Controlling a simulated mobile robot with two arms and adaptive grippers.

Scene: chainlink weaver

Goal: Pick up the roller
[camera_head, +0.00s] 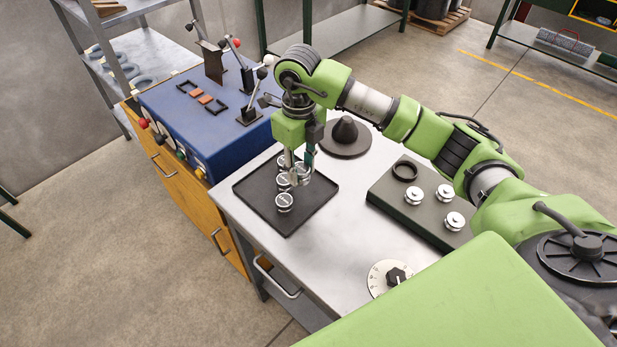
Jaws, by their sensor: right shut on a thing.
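My right gripper (300,170) points down over the black tray (317,205) on the metal table. It is shut on a small silver roller (303,173), partly hidden between the fingers. Whether this roller touches the tray is hard to tell. Other silver rollers stand in a row just left of the fingers, the nearest (285,202) plain to see and those behind it partly covered by the gripper. My left gripper is not in view.
A dark block (400,216) to the right carries a black ring (405,170) and several silver pieces (454,221). A dark cone on a round base (345,138) stands behind the tray. A blue control box with levers (205,120) is at left. A white dial (379,279) sits at the front.

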